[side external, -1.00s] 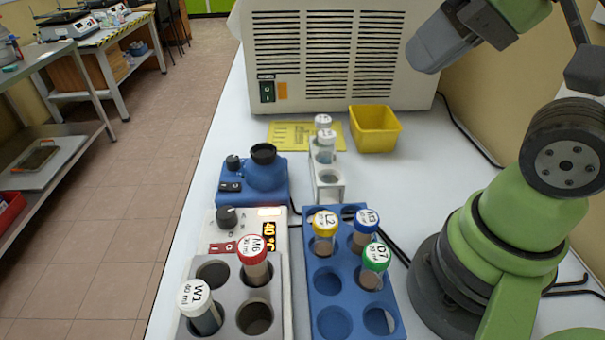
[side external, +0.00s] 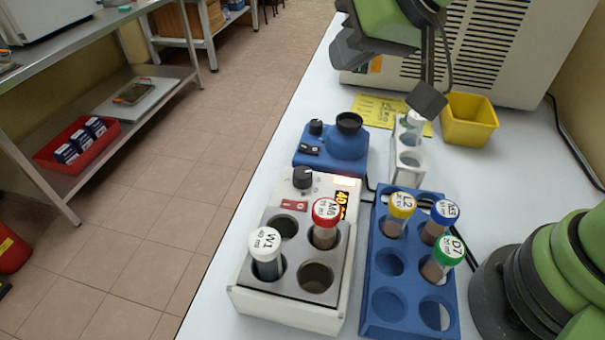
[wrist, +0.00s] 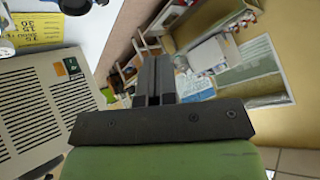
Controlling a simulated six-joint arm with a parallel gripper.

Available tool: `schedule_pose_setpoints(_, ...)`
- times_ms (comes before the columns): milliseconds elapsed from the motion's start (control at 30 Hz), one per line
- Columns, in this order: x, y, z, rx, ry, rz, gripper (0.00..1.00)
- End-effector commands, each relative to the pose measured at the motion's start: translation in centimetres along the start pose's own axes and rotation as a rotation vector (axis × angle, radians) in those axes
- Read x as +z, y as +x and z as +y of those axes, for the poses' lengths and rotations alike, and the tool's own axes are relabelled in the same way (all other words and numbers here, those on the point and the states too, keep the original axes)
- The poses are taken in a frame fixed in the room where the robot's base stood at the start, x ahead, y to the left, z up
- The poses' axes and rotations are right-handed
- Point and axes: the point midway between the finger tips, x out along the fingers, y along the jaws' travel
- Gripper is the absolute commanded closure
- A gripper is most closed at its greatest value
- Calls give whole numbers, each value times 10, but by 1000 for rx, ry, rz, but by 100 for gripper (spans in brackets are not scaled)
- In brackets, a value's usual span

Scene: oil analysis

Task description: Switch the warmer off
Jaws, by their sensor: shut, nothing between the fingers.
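The warmer (side external: 243,291) is a pale box with a grey block of round holes, in the side external view. Its panel has a black knob (side external: 303,177), a lit orange display (side external: 344,199) reading 40 and a red switch (side external: 291,205). White-capped tube W1 (side external: 266,255) stands front left in it and red-capped tube M6 (side external: 325,222) back right. My gripper (side external: 350,52) is up at the top of the side external view, beyond and above the warmer, apart from it. In the wrist view its dark fingers (wrist: 152,80) are shut and empty.
Right of the warmer is a blue rack (side external: 390,285) with yellow-, blue- and green-capped tubes. Behind are a blue mixer (side external: 335,145), a small white rack (side external: 408,172), a yellow bin (side external: 468,119) and a large vented machine (side external: 510,45). The bench's left edge is close by.

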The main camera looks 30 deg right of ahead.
Motion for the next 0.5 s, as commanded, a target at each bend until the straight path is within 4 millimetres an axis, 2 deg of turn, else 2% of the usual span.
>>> schedule_pose_setpoints(33,12,17,-12,-43,-21,-45,100)
schedule_pose_setpoints(100,27,34,-28,-104,-38,-100,100)
schedule_pose_setpoints(200,48,51,-44,-170,-52,-175,100)
schedule_pose_setpoints(333,67,63,-56,-220,-59,-244,100)
schedule_pose_setpoints(500,76,66,-60,-240,-61,-275,100)
